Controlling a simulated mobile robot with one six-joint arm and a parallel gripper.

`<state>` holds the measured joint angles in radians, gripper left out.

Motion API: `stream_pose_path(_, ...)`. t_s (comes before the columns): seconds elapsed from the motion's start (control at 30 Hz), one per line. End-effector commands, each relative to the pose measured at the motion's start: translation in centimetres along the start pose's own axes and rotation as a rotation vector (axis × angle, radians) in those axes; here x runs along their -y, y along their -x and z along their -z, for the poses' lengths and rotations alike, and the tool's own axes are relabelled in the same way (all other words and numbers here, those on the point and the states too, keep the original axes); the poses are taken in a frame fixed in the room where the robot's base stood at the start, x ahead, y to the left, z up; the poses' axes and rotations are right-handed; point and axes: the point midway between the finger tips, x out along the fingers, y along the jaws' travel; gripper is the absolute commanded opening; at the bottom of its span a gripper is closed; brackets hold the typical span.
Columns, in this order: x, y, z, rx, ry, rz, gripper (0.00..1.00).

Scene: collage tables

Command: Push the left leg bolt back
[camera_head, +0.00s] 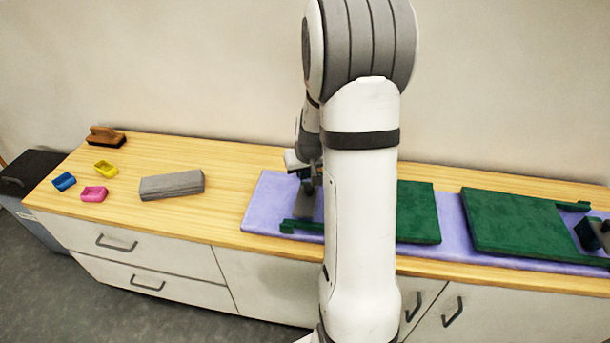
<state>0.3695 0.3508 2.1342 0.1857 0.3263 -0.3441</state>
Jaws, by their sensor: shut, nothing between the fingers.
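A purple mat (262,205) lies on the wooden counter. On it are a green board (418,212), partly hidden behind my arm, and a second green board (515,222) to its right. A narrow green piece (300,227) with a small raised end lies at the mat's front left; it may be the left leg bolt, but I cannot tell for sure. My gripper (308,192) is shut and empty over the left part of the mat, just behind this piece. My arm hides part of the gripper and the left board. Whether the gripper touches anything is unclear.
A grey block (172,186), a brown brush (106,137) and small yellow (105,168), blue (64,181) and pink (94,194) pieces sit on the left counter. A dark green part (588,234) stands at the far right. Bare counter lies left of the mat.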

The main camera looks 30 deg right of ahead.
Motion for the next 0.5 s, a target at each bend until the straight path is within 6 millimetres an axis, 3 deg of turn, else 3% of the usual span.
stream_pose_path(0.1, 0.1, -0.4, 1.8, -0.003, 0.005, 0.001, 0.00)
stream_pose_path(0.3, 0.1, 4.7, 1.7, -0.009, 0.004, 0.000, 0.00)
stream_pose_path(0.5, 0.1, 8.1, 1.6, -0.008, 0.006, 0.000, 0.00)
